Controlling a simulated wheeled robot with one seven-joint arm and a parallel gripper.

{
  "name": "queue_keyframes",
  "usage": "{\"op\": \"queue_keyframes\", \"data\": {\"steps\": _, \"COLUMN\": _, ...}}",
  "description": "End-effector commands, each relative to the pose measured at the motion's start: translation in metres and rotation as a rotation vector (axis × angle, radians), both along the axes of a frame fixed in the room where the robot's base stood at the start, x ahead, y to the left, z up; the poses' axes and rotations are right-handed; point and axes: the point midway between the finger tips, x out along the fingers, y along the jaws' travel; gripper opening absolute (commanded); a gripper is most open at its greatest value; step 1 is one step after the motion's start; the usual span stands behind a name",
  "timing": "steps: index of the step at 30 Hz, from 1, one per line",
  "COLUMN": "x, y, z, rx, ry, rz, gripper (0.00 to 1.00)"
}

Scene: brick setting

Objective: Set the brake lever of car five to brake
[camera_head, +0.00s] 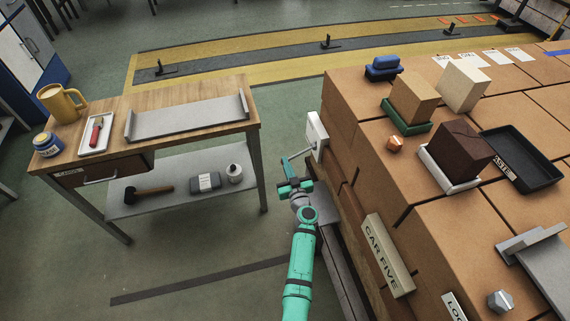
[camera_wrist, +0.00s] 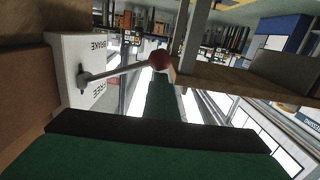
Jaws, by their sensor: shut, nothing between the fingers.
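The rod (camera_wrist: 115,73) comes out between the words and ends in a red knob (camera_wrist: 160,61). I cannot tell its exact setting. My gripper (camera_head: 289,177) is shut and empty, close to the knob end; contact cannot be made out.
A wooden workbench (camera_head: 185,138) stands left of the lever, with a mug (camera_head: 62,103) and a metal tray (camera_head: 185,118) on top and a mallet (camera_head: 148,192) on its lower shelf. A narrow gap of floor separates bench and load. Blocks and a black tray (camera_head: 540,177) sit on the load.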

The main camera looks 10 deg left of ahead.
Motion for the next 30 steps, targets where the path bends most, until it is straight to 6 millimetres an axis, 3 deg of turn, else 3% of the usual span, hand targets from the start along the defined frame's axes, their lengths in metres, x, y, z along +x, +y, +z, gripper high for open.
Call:
{"op": "queue_keyframes", "data": {"steps": 1, "x": -0.003, "y": -0.001, "z": -0.009, "rx": -0.005, "ry": 0.014, "rz": -0.004, "gripper": 0.0}}
{"op": "queue_keyframes", "data": {"steps": 8, "x": -0.005, "y": 0.0, "z": -0.001, "rx": -0.007, "ry": 0.012, "rz": -0.002, "gripper": 0.0}}
{"op": "queue_keyframes", "data": {"steps": 16, "x": -0.012, "y": 0.009, "z": 0.039, "rx": -0.003, "ry": 0.0, "rz": 0.005, "gripper": 0.0}}
{"op": "queue_keyframes", "data": {"steps": 24, "x": -0.06, "y": -0.022, "z": 0.04, "rx": 0.0, "ry": 0.001, "rz": 0.001, "gripper": 0.0}}
{"op": "queue_keyframes", "data": {"steps": 30, "x": -0.085, "y": -0.037, "z": 0.042, "rx": 0.001, "ry": 0.0, "rz": -0.001, "gripper": 0.0}}
